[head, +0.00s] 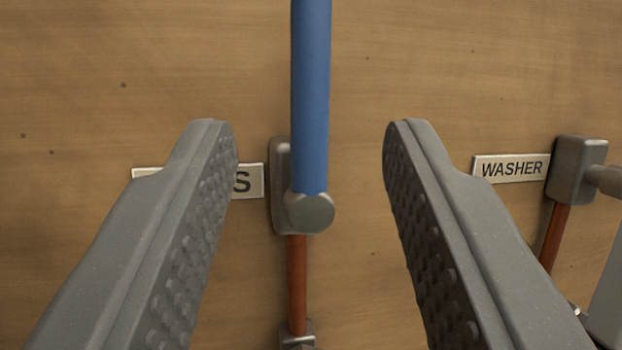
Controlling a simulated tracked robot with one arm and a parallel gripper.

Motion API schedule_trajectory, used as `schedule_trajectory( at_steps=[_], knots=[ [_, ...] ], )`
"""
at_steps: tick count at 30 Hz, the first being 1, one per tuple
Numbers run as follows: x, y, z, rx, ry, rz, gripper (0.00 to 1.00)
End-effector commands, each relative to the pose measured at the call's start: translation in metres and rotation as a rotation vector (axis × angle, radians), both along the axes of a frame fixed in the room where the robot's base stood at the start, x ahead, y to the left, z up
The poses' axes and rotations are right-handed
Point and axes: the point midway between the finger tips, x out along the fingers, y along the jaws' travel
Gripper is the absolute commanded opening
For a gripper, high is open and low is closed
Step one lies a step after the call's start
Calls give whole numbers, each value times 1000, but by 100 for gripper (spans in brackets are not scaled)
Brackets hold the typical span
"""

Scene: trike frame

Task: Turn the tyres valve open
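A valve with a blue lever handle (310,95) is mounted on the wooden panel. The lever stands upright from its round grey hub (309,212), above a reddish-brown pipe. A label plate (252,181) sits left of the hub; only an "S" shows, as my left finger hides the rest, so I cannot read the full name. My gripper (310,160) is open, with one finger on each side of the lever. Clear gaps show on both sides, and neither finger appears to touch it.
A second valve (577,172) with a WASHER label (511,168) is at the right, with its own brown pipe (554,238) below. A brown pipe (297,285) runs down from the blue-handled valve to a grey fitting (298,338). The wooden panel (120,60) is bare at the upper left.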

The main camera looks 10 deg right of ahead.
Motion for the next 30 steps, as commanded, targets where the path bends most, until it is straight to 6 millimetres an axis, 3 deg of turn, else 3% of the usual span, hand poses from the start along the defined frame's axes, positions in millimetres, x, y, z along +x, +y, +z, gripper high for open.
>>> schedule_trajectory(
  at_steps=[3,12,30],
  knots=[
    [-20,3,-11,-2,6,3,39],
    [-39,6,-20,-3,4,3,39],
    [-39,4,-17,9,11,4,39]
  ],
)
